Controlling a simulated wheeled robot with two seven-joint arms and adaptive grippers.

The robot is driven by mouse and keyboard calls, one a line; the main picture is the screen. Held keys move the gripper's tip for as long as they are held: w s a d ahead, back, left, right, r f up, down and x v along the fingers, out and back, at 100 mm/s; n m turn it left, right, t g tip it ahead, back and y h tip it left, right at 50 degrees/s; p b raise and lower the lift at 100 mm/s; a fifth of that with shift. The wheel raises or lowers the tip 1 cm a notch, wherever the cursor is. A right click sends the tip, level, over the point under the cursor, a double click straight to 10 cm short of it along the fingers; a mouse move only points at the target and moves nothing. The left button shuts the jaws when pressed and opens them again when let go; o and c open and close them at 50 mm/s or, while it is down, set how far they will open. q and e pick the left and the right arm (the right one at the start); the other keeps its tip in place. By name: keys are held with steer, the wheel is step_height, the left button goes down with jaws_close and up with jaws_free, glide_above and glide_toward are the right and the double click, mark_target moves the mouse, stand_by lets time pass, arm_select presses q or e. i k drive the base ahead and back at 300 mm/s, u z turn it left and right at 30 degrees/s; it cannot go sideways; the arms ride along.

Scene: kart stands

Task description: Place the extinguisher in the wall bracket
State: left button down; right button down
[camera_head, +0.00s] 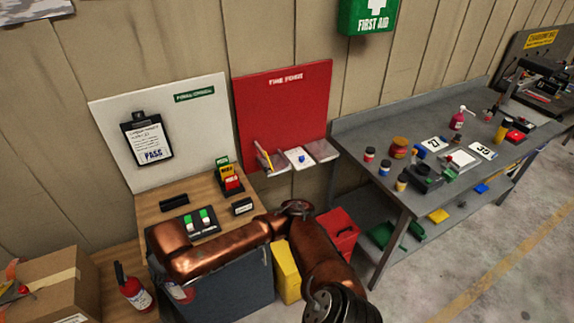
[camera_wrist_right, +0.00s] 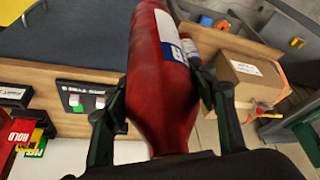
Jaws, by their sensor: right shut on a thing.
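A red extinguisher (camera_wrist_right: 160,85) with a white and blue label is held between the two dark fingers of my right gripper (camera_wrist_right: 160,105). In the head view a red body with a label (camera_head: 180,291) shows partly behind my copper right forearm, in front of the dark panel; this looks like the held one. My right gripper is mostly hidden there. A second red extinguisher (camera_head: 135,292) with a black top stands to its left. The red fire point board (camera_head: 285,110) is on the wall; I cannot make out a bracket on it. My left gripper is not in view.
A wooden bench (camera_head: 150,212) holds a switch box (camera_head: 200,224) and coloured signs (camera_head: 230,180). A cardboard box (camera_head: 55,285) is at left. A grey workbench (camera_head: 350,135) with bottles stands right. A yellow bin (camera_head: 287,275) and a red box (camera_head: 338,230) sit on the floor.

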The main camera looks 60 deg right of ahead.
mark_target(274, 163)
steer(key=z, duration=1.15)
